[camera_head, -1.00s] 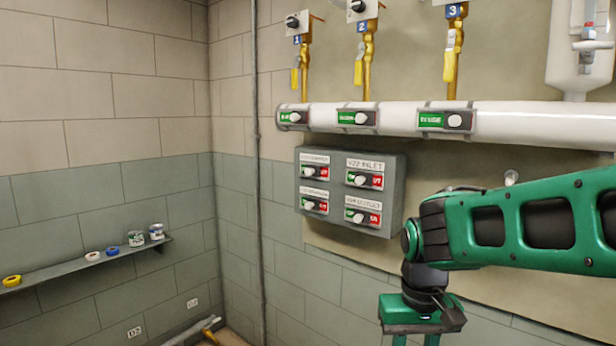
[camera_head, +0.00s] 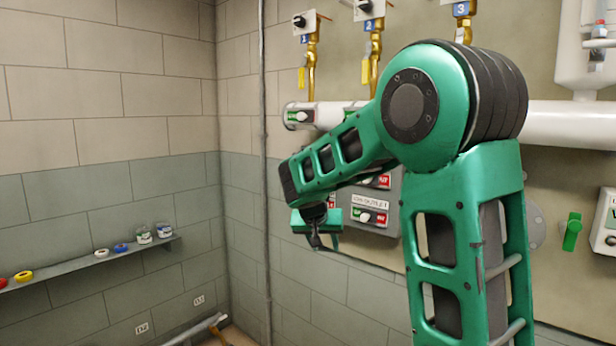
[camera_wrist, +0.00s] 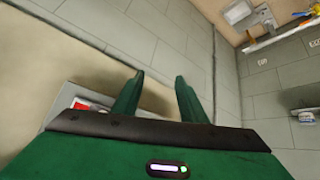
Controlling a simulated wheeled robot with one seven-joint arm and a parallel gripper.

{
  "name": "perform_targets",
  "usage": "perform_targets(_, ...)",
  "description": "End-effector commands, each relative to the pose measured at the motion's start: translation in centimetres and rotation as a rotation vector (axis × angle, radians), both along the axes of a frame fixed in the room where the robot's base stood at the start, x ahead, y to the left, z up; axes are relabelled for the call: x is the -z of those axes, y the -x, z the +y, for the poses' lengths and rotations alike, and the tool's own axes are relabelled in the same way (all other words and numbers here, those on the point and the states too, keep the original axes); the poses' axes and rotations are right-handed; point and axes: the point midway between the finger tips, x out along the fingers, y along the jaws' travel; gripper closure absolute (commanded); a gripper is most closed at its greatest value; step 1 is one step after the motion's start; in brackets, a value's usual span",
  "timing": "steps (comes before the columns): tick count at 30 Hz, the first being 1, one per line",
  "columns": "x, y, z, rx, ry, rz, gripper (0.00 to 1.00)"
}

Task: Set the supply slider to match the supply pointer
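A grey control panel (camera_head: 395,205) hangs on the wall. In the head view my arm hides most of it; a lower-right control (camera_head: 368,217) with a white knob and a red and green plate shows. No supply label or supply pointer is readable, so I cannot tell which control is the supply slider. My gripper (camera_head: 317,228) is in front of the panel's lower left area in the head view. In the wrist view its two fingers (camera_wrist: 160,85) stand apart with nothing between them; a panel corner with a red patch (camera_wrist: 84,103) shows beside the left finger.
A white pipe (camera_head: 570,125) with green-labelled knobs runs above the panel, below numbered brass valves (camera_head: 311,70). A vertical conduit (camera_head: 264,200) stands left of the panel. A shelf (camera_head: 70,269) holds tapes and small tins. A green handle (camera_head: 572,232) is at right.

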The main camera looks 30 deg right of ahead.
Motion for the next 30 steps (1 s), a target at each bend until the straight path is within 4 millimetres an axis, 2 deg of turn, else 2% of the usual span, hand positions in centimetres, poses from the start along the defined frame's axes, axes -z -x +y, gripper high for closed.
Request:
perform_targets(1,-0.4,-2.0,-0.8,0.05,0.039,-0.026,0.61)
perform_targets(3,-1.5,-4.3,-2.3,0.13,0.097,-0.075,0.61)
perform_targets(8,-4.8,-9.1,-4.1,0.288,0.241,-0.217,0.61)
perform_targets(11,-7.4,-11.6,-3.9,0.366,0.337,-0.326,0.61)
perform_targets(15,-11.2,-14.4,-2.2,0.444,0.458,-0.493,0.61)
perform_targets(19,-14.1,-15.8,0.2,0.483,0.538,-0.626,0.61)
perform_targets(24,-16.2,-16.5,2.4,0.505,0.588,-0.731,0.61)
perform_targets(27,-16.6,-16.6,2.6,0.51,0.598,-0.752,0.61)
perform_targets(30,-16.7,-16.9,1.8,0.512,0.6,-0.754,0.61)
